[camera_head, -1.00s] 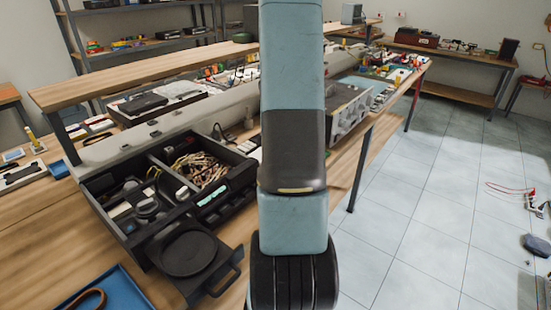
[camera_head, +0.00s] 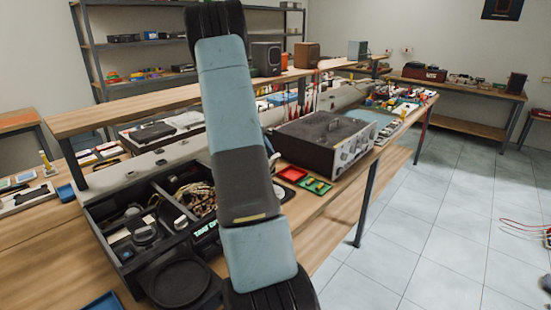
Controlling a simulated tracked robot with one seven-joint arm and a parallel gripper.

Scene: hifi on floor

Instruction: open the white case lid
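No closed white case with a lid shows clearly. A black case (camera_head: 110,243) stands open on the near left bench, with tools and cables inside. A long pale grey-white panel (camera_head: 120,174), perhaps a raised lid, runs along its back edge. A box with a dark top and a pale front (camera_head: 350,150) stands on the bench right of my arm; I cannot tell whether it is the white case. My arm crosses the middle of the picture and hides part of the bench. My gripper is not in view.
Red and green trays (camera_head: 293,174) lie by the pale-fronted box. A raised wooden shelf (camera_head: 130,112) runs behind the open case. A dark round pan (camera_head: 180,282) sits in front of it. The tiled floor (camera_head: 440,220) at right is mostly clear.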

